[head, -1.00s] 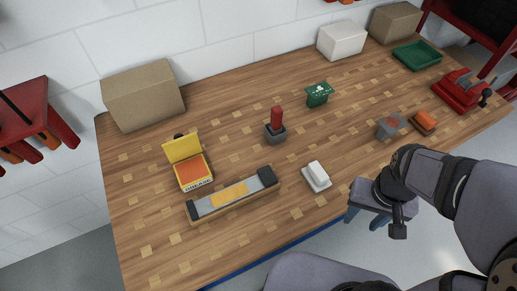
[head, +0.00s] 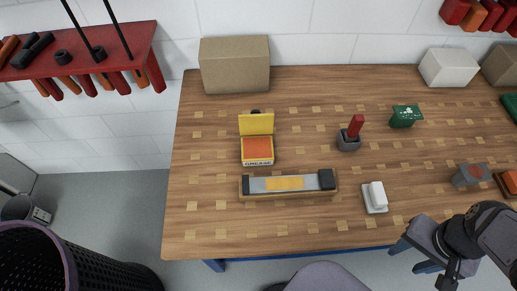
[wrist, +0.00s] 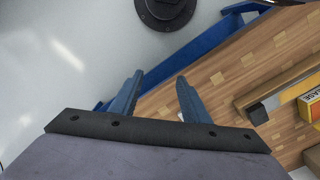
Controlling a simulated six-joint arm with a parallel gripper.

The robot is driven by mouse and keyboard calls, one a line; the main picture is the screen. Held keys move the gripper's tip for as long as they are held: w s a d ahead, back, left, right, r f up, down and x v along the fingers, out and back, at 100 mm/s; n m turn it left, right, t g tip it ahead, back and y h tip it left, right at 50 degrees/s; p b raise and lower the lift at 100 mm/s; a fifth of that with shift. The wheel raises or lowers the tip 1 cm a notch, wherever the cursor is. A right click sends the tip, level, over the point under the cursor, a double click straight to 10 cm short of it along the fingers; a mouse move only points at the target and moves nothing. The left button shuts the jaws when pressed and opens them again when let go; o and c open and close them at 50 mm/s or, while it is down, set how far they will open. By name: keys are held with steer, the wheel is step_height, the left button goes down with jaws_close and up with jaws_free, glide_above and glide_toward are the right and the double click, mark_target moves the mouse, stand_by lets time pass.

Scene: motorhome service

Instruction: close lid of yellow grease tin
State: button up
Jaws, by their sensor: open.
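The yellow grease tin (head: 257,162) stands on the wooden table, left of centre in the head view. Its yellow lid (head: 257,124) is open and stands up at the back edge, with a dark knob behind it. Orange contents show inside. Part of the tin, with its lettering, also shows at the right edge of the wrist view (wrist: 311,106). My gripper (head: 404,257) is at the front edge of the table, well to the right of and in front of the tin. Its blue fingers (wrist: 160,77) are apart, with nothing between them.
A long grey and yellow block in a wooden holder (head: 285,184) lies just in front of the tin. A white block on a small tray (head: 376,196) and a grey pot with a red handle (head: 349,138) stand to the right. A cardboard box (head: 235,66) is behind. Table left of the tin is clear.

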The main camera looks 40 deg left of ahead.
steer(key=shift+w, duration=0.1)
steer(key=w+a+y, duration=0.1)
steer(key=w+a, duration=0.3)
steer(key=w+a+b, duration=0.1)
steer(key=w+a, duration=0.2)
steer(key=w, duration=0.1)
steer(key=w+a+y, duration=0.1)
steer(key=w+a, duration=0.3)
steer(key=shift+a+r+n+g+y+b, duration=0.3)
steer(key=shift+a+r+n+g+b, duration=0.05)
steer(key=shift+r+n+g, duration=0.05)
steer(key=w+a+n+g+y+b, duration=0.1)
steer(key=w+a+n+y, duration=0.2)
steer(key=a, duration=1)
steer(key=w+a+n+g+y+b, duration=0.1)
steer(key=w+a+g+y, duration=0.3)
steer(key=a, duration=0.9)
steer(key=s+a+n+g+b, duration=0.1)
steer(key=s+a+n, duration=0.1)
steer(key=a, duration=0.3)
steer(key=s+a+r+n+g+b, duration=0.1)
steer(key=s+a+n, duration=0.1)
steer(key=a+n, duration=0.2)
steer(key=shift+s+a+g, duration=0.25)
steer(key=shift+a+g, duration=0.15)
steer(key=shift+a, duration=0.15)
steer(key=shift+s, duration=0.1)
